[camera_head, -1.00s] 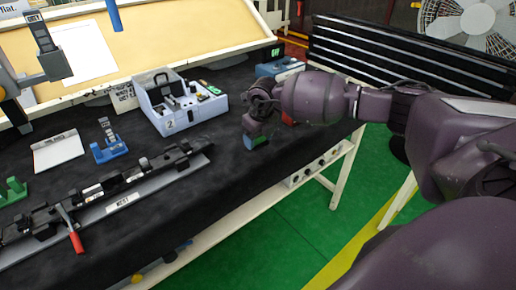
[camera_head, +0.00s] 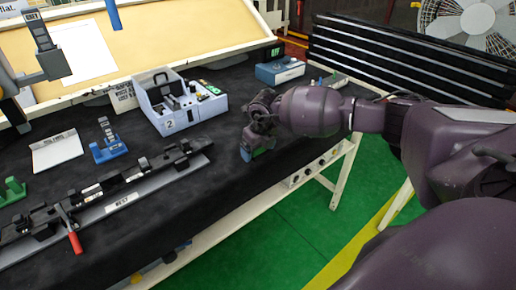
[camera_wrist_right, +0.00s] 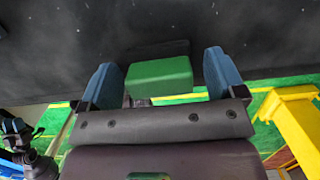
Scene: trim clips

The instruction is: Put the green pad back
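The green pad (camera_wrist_right: 158,75) shows as a small green block between the two blue fingertips of my right gripper (camera_wrist_right: 162,78) in the right wrist view. The fingers stand apart on either side of it, with a narrow gap at the right finger. Whether the left finger touches it I cannot tell. In the head view my right gripper (camera_head: 252,149) points down low over the near right part of the black table, and a bit of the pad (camera_head: 259,152) shows beside its blue finger.
A light box marked 2 (camera_head: 193,113) stands left of my right gripper on the black table (camera_head: 215,165). A blue box (camera_head: 279,71) is behind it. A long black rail with a red handle (camera_head: 75,242) lies front left. Blue (camera_head: 108,152) and green (camera_head: 13,191) holders stand left.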

